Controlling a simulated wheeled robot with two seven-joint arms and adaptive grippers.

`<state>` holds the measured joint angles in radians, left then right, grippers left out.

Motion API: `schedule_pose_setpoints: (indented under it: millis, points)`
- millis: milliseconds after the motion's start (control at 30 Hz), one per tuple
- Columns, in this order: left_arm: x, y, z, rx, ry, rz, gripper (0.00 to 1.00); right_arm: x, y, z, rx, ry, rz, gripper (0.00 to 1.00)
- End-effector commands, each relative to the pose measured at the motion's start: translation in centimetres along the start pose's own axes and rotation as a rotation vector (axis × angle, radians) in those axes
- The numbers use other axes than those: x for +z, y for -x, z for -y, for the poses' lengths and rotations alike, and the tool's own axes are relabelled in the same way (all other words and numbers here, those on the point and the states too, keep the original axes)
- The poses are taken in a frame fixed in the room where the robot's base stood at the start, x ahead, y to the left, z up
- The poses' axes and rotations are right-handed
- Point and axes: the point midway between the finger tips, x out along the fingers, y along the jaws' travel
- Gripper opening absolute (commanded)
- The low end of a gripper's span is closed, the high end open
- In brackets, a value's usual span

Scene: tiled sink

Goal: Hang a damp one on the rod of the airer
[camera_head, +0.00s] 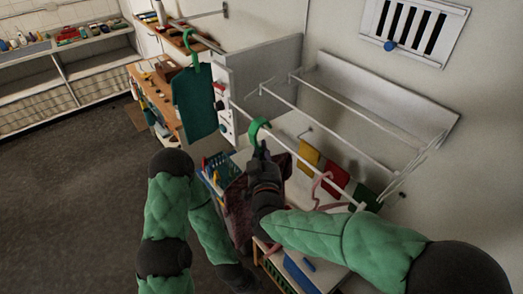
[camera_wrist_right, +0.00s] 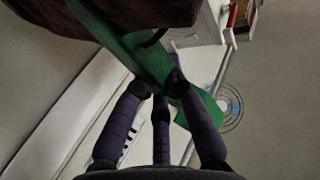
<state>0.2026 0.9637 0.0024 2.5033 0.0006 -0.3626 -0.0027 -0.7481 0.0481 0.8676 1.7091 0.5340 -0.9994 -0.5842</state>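My right gripper (camera_head: 262,150) is shut on a green hanger (camera_head: 258,130), hook upward, with a dark red cloth (camera_head: 238,208) hanging below. In the right wrist view the fingers close around the green hanger (camera_wrist_right: 125,45), and the dark red cloth (camera_wrist_right: 130,12) fills the top. The white airer (camera_head: 335,125) is fixed to the wall. The hanger's hook appears close to its front rod (camera_head: 300,152); I cannot tell whether they touch. A teal cloth (camera_head: 194,103) hangs on another green hanger (camera_head: 190,50) at the left. My left arm shows, but its gripper cannot be made out.
Yellow (camera_head: 307,153) and red (camera_head: 334,173) cloths show beneath the airer, beside a pink hanger (camera_head: 322,187). A grey panel (camera_head: 265,75) stands at the airer's left end. A wooden shelf unit (camera_head: 155,85) is behind. The dark floor at left is clear.

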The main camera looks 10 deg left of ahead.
Motion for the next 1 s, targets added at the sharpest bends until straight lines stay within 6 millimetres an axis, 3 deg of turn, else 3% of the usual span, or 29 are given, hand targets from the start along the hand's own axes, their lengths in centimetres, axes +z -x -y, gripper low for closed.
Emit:
schedule_pose_setpoints:
  millis: [33,100,567,1000]
  points:
    - [0.0,0.0,0.0,0.0,0.0,0.0,0.38,-0.1,0.0,0.0,0.001,-0.001,-0.002,0.23]
    - [0.0,0.0,0.0,0.0,0.0,0.0,0.38,-0.1,0.0,0.0,0.001,-0.001,-0.002,0.4]
    - [0.0,0.0,0.0,0.0,0.0,0.0,0.38,0.0,0.9,0.1,-0.001,0.0,0.0,0.4]
    - [0.0,0.0,0.0,0.0,0.0,0.0,0.38,-0.1,8.9,0.1,-0.003,0.0,-0.002,0.4]
